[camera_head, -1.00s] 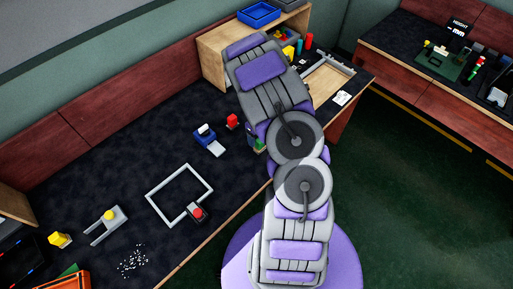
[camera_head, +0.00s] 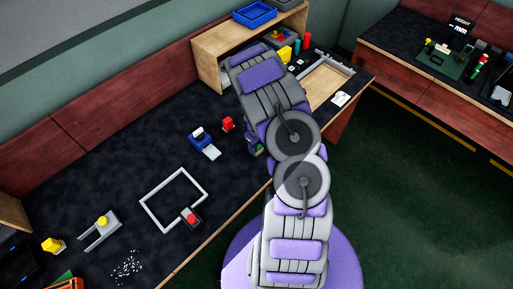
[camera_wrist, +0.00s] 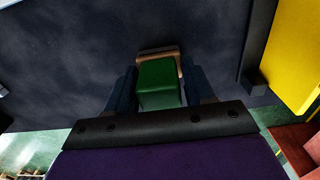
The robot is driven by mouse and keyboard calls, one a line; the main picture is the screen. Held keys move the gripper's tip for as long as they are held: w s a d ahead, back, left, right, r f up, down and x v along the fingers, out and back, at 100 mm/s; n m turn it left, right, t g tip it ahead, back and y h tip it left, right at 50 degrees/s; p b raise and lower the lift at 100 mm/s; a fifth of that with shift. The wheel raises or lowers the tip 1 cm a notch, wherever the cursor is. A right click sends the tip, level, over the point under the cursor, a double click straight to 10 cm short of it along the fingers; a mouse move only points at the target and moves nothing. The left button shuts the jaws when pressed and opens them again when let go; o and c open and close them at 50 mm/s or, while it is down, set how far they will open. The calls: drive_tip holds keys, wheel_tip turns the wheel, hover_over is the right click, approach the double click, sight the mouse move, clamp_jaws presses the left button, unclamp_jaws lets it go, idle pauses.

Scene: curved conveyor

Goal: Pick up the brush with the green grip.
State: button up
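In the wrist view, the brush's green grip (camera_wrist: 158,84) stands between the two dark blue fingers of my gripper (camera_wrist: 160,88), close in front of the palm. A brown, wood-like edge (camera_wrist: 158,54) shows at its far end. A finger lies close along each side of the grip. I cannot tell whether both fingers press on it or whether it is off the surface. In the head view, my arm hides most of the gripper area. A small green and dark patch (camera_head: 256,149) shows at the arm's left edge; I cannot tell what it is.
A large yellow object (camera_wrist: 298,55) stands close at the right in the wrist view. In the head view, the dark bench (camera_head: 110,165) holds a grey square frame (camera_head: 153,216), a blue fixture (camera_head: 200,139) and a red piece (camera_head: 228,124). A wooden shelf (camera_head: 207,70) stands behind my arm.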

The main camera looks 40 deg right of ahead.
drive_tip(key=shift+d, duration=0.1)
drive_tip(key=shift+c, duration=1.4)
drive_tip(key=shift+w+a+r, duration=0.1)
drive_tip(key=shift+a+r, duration=0.05)
drive_tip(key=shift+a, duration=0.5)
drive_tip(key=shift+c, duration=1.2)
drive_tip(key=shift+a, duration=0.3)
drive_tip(key=shift+d+r, duration=0.35)
drive_tip(key=r, duration=0.1)
drive_tip(key=d+r+p, duration=0.1)
drive_tip(key=r, duration=0.1)
drive_tip(key=shift+s+a+r+p, duration=0.25)
drive_tip(key=shift+s+a, duration=1.4)
drive_tip(key=shift+a, duration=0.65)
drive_tip(key=shift+s+a+r+p, duration=0.15)
drive_tip(key=shift+s+a+p, duration=0.1)
drive_tip(key=shift+s+a, duration=1.75)
drive_tip(key=shift+s+a+r+p, duration=0.25)
drive_tip(key=shift+s+a, duration=1.1)
drive_tip(key=shift+a, duration=1.25)
